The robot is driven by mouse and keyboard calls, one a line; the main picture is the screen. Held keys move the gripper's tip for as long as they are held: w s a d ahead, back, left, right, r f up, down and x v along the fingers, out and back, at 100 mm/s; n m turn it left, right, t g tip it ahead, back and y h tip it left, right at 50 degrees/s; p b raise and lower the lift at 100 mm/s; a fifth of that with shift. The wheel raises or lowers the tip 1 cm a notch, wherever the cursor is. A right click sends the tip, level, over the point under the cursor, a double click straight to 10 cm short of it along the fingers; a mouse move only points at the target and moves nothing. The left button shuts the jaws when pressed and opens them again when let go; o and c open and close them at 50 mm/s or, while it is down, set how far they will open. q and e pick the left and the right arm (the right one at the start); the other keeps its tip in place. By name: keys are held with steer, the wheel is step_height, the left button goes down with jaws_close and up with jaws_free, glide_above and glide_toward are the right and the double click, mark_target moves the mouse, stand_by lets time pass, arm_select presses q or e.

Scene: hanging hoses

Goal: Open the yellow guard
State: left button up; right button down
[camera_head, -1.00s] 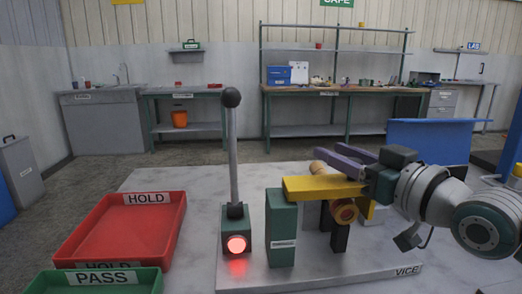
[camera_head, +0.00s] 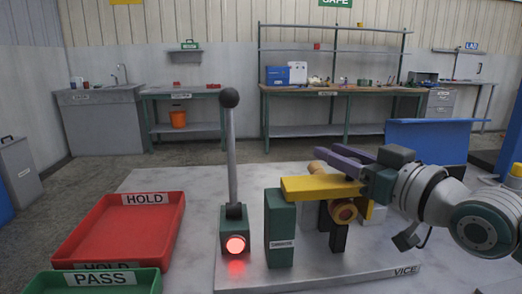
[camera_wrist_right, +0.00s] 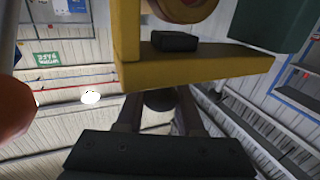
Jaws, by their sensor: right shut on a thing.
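The yellow guard (camera_head: 318,188) shows as a bar across the top of the green vice block (camera_head: 281,228), with a yellow side part lower at right. In the right wrist view the guard (camera_wrist_right: 195,66) fills the upper middle. My right gripper (camera_head: 345,158) reaches in from the right, at the guard's right part. In the wrist view its two fingers (camera_wrist_right: 158,108) are shut on a dark round knob (camera_wrist_right: 160,99) close under the guard. The head view hides this grip behind the bar and the fingers. My left gripper is not in view.
An upright lever (camera_head: 232,150) with a black ball stands left of the vice, above a lit red lamp (camera_head: 235,244). A red HOLD tray (camera_head: 168,213) and a green PASS tray (camera_head: 150,280) lie at left. An orange-brown round part (camera_head: 343,211) sits below the guard.

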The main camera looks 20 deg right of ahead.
stand_by(0.5)
steer(key=shift+r+p, duration=0.3)
steer(key=shift+p, duration=0.25)
steer(key=w+a+r+n+g+h+p, duration=0.1)
steer(key=a+n+g+h+p, duration=0.1)
steer(key=a+n+p, duration=0.4)
steer(key=w+a+r+n+g+h+p, duration=0.2)
steer(key=a+n+h+p, duration=0.2)
steer(key=a+n+p, duration=0.2)
steer(key=shift+a+r+n+g, duration=0.2)
steer(key=shift+n+g, duration=0.2)
steer(key=shift+n, duration=0.5)
